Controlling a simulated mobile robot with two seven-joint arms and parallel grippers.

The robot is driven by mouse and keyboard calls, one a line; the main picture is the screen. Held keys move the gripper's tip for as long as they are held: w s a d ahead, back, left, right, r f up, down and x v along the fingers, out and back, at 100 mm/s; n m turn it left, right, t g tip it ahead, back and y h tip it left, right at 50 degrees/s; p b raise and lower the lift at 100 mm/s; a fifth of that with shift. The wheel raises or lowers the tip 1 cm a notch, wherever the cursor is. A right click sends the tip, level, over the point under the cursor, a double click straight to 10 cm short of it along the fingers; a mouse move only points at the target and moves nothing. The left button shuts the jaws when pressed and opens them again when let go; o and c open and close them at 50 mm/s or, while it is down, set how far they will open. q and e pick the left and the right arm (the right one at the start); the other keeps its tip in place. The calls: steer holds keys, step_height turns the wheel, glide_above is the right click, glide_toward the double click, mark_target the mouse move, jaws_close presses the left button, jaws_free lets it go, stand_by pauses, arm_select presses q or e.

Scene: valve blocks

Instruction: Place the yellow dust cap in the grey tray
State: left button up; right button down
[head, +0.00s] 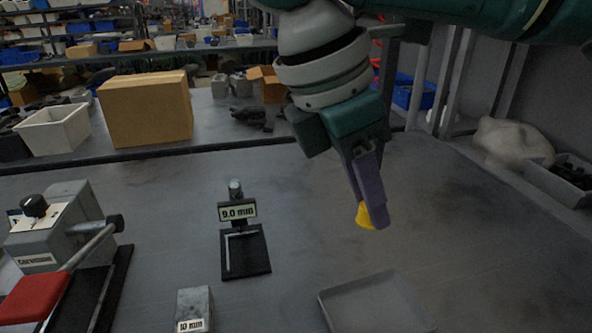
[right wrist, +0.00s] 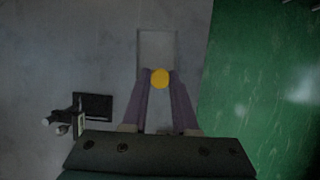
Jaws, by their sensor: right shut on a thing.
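The yellow dust cap (head: 363,216) is held between the fingertips of my right gripper (head: 372,212), which is shut on it above the table. In the right wrist view the round yellow cap (right wrist: 159,78) sits between the two purple fingers. The grey tray (head: 374,305) lies on the table at the bottom of the head view, cut off by the lower edge, below the cap in the picture. It also shows in the right wrist view (right wrist: 157,48), partly behind the cap. My left gripper is not in view.
A black stand with a "9.0 mm" label (head: 238,211) and a grey "10 mm" block (head: 194,309) stand left of the tray. A grey device with a black knob (head: 52,235) and red handle is at far left. The table right of the tray is clear.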

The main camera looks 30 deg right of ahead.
steer(key=shift+w+d+f+n+b, duration=0.15)
steer(key=shift+f+b, duration=0.15)
steer(key=shift+f, duration=0.3)
steer(key=shift+w+a+f+n+b, duration=0.15)
steer(key=shift+f+b, duration=0.15)
steer(key=shift+f, duration=0.3)
steer(key=b, duration=0.7)
glide_above(353, 324)
steer(key=a, duration=0.2)
steer(key=f, duration=1.4)
steer(key=shift+d, duration=0.25)
step_height(353, 324, down, 5)
steer(key=shift+w+f+b, duration=0.1)
steer(key=shift+b, duration=0.7)
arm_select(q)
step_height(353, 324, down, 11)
arm_select(e)
steer(key=c, duration=0.7)
jaws_free()
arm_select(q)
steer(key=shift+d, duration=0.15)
